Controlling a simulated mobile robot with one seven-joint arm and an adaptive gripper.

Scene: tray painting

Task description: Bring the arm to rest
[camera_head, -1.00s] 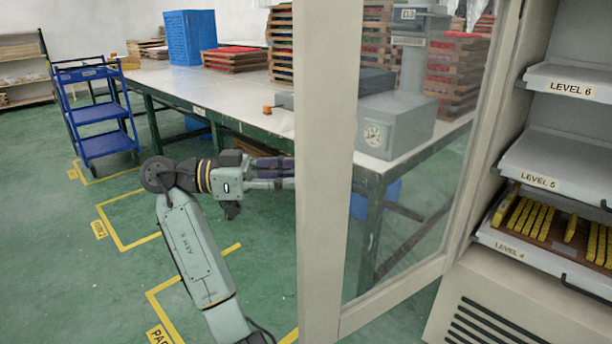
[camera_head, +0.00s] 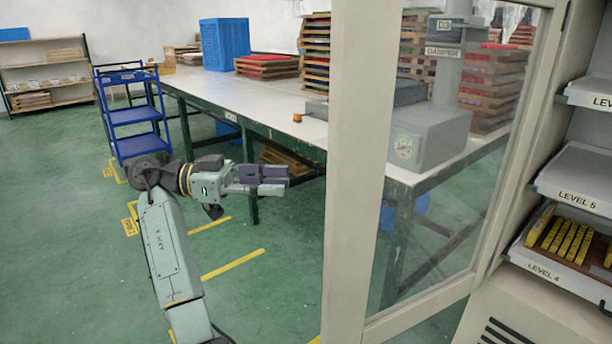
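My arm reaches up from the bottom of the head view and bends to the right at the elbow. My gripper (camera_head: 277,180) points right, held above the green floor in front of the worktable. Its two fingers with dark purple pads lie one above the other, with little space seen between them. I see nothing held there, but the angle does not show clearly whether they are open or shut. The gripper is just left of the cabinet's open glass door (camera_head: 345,170) in the picture, with its tips clear of the frame.
The long worktable (camera_head: 200,84) carries a blue crate (camera_head: 225,45), stacked trays (camera_head: 267,66) and a grey machine (camera_head: 430,138) seen through the glass. A blue cart (camera_head: 133,116) stands at left. The cabinet (camera_head: 520,310) holds yellow pieces on LEVEL 4. Floor at left is open.

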